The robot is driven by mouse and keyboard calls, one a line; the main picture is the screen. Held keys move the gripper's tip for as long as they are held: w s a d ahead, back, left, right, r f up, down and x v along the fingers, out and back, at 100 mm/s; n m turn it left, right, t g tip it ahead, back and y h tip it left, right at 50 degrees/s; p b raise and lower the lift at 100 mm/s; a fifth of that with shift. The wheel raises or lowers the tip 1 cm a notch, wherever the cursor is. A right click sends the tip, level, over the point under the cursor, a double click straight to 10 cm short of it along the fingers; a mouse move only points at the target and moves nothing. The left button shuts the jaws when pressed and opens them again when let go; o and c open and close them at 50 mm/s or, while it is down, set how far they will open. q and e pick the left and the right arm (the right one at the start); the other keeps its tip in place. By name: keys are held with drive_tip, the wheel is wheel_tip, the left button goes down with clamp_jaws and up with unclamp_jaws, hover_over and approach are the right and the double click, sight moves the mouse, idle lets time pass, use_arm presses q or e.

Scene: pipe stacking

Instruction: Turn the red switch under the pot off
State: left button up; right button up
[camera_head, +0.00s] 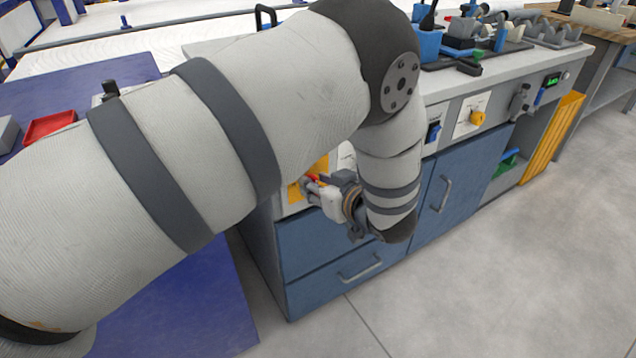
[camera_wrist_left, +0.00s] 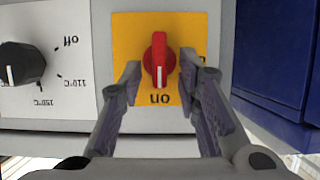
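The red switch (camera_wrist_left: 159,60) sits on a yellow plate (camera_wrist_left: 128,30) in the left wrist view, its white mark pointing down at the upside-down "on" label. Another label at the plate's right is mostly hidden by a finger. My left gripper (camera_wrist_left: 160,75) is open, with one finger on each side of the switch. Contact is not visible. In the head view my left gripper (camera_head: 320,190) is at the cabinet front, by the yellow plate (camera_head: 294,192). The pot cannot be made out; my left arm covers much of the counter. My right gripper is not in view.
A black temperature knob (camera_wrist_left: 22,63) is left of the plate in the wrist view. Blue drawers (camera_head: 330,245) lie below the panel. A yellow knob (camera_head: 477,118) and a tool-covered counter (camera_head: 500,65) are at right. The floor (camera_head: 500,270) in front is clear.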

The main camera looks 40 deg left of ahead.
use_arm(q)
clamp_jaws()
drive_tip(key=shift+s+r, duration=0.1)
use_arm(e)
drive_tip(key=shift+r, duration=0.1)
use_arm(q)
drive_tip(key=n+t+p, duration=0.1)
drive_tip(key=n+t, duration=0.1)
drive_tip(key=n, duration=0.2)
drive_tip(key=s+f+n+t+p, duration=0.1)
drive_tip(key=n+t+p, duration=0.1)
drive_tip(key=n+t, duration=0.1)
drive_tip(key=f+n+t+p, duration=0.1)
drive_tip(key=n+t+p, duration=0.1)
drive_tip(key=n, duration=0.4)
drive_tip(key=shift+s+a+t, duration=0.25)
drive_tip(key=shift+a+t, duration=0.05)
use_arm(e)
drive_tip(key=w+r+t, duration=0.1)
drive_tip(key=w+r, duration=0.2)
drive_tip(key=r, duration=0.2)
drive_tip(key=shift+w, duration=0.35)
use_arm(q)
drive_tip(key=shift+r+n, duration=0.1)
drive_tip(key=shift+n, duration=0.2)
